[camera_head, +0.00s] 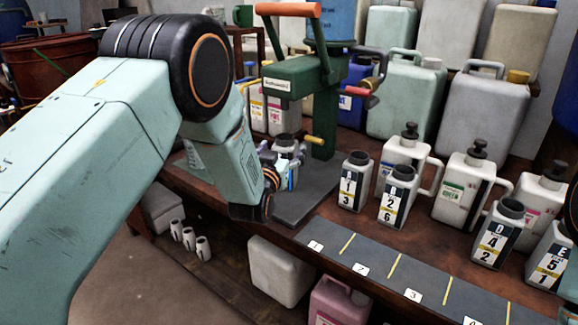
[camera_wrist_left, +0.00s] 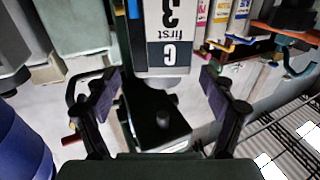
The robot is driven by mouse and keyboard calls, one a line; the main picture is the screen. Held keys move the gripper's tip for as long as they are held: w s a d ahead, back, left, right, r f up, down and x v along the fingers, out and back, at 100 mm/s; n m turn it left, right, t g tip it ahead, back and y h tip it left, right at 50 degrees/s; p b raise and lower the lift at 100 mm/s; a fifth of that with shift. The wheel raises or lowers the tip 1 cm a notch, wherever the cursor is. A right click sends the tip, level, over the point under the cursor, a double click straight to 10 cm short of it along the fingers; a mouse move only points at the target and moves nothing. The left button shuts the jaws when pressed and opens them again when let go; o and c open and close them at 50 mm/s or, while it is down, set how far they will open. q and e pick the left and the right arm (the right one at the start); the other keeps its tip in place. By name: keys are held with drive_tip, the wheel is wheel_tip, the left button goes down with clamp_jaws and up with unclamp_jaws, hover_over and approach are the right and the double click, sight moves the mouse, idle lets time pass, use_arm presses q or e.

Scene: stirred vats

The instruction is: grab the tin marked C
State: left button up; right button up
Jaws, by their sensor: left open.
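The tin marked C (camera_wrist_left: 168,40) shows upside down in the left wrist view, with a black-and-white label reading C, "first" and 3. In the head view the tin (camera_head: 286,146) stands by the green press, partly hidden by my left gripper (camera_head: 283,178). My left gripper is open, and its two fingers (camera_wrist_left: 162,84) lie apart on either side of the tin's near end, with gaps visible. I cannot tell whether the tin is fully between the fingers.
The green press (camera_head: 293,80) with its red-ended handle rises close behind the gripper. Tins marked 1 3 (camera_head: 354,180), 2 6 (camera_head: 398,195) and D (camera_head: 497,232) stand right. A numbered dark strip (camera_head: 385,262) lies clear along the bench's front. Large jugs (camera_head: 482,110) fill the back.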

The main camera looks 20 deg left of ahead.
use_arm(q)
drive_tip(key=w, duration=0.1)
drive_tip(key=w+a+b, duration=0.1)
drive_tip(key=w, duration=0.1)
drive_tip(key=shift+w+f, duration=0.1)
drive_tip(key=shift+f, duration=0.05)
drive_tip(key=shift+w+d, duration=0.25)
drive_tip(key=shift+w, duration=0.05)
drive_tip(key=shift+d, duration=0.1)
drive_tip(key=c, duration=0.4)
clamp_jaws()
